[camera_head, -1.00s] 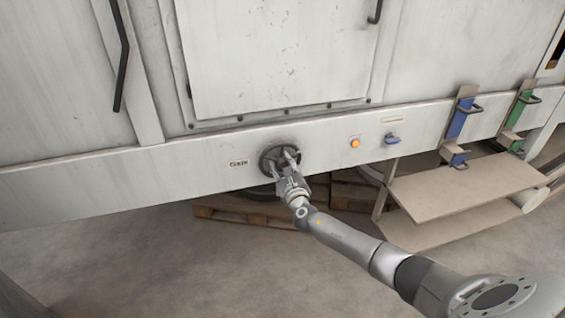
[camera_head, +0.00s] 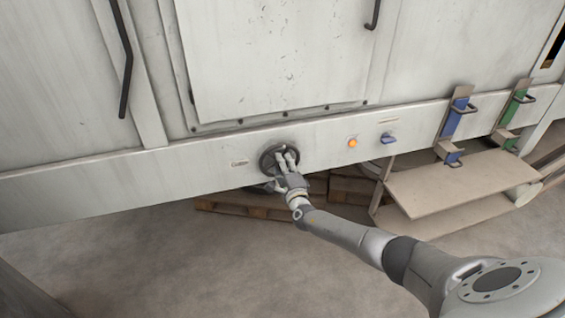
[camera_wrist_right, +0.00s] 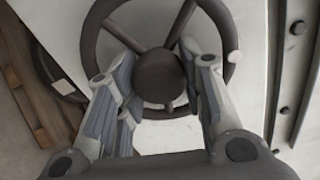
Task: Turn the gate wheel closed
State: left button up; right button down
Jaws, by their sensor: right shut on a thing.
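The dark gate wheel (camera_head: 267,158) sits on the pale lower beam of the machine, right of a small label. My right gripper (camera_head: 285,158) is at the wheel, its arm coming in from the lower right. In the right wrist view the wheel (camera_wrist_right: 97,28) shows its rim, spokes and round hub (camera_wrist_right: 160,75). The two fingers of my right gripper (camera_wrist_right: 158,78) stand on either side of the hub, shut on it. My left gripper is not in view.
An orange button (camera_head: 352,143) and a blue switch (camera_head: 388,138) sit on the beam to the right. Blue (camera_head: 457,122) and green (camera_head: 513,107) handled parts stand above a beige step (camera_head: 460,183). A wooden pallet (camera_head: 240,207) lies below. The floor at left is clear.

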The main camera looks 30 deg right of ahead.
jog(key=shift+n+p, duration=0.4)
jog(key=shift+n, duration=0.6)
jog(key=c, duration=1.2)
grip_release()
jog(key=shift+c, duration=0.2)
jog(key=shift+s, duration=0.15)
jog(key=v, duration=1.1)
jog(key=shift+s, duration=0.4)
jog(key=shift+f, duration=0.1)
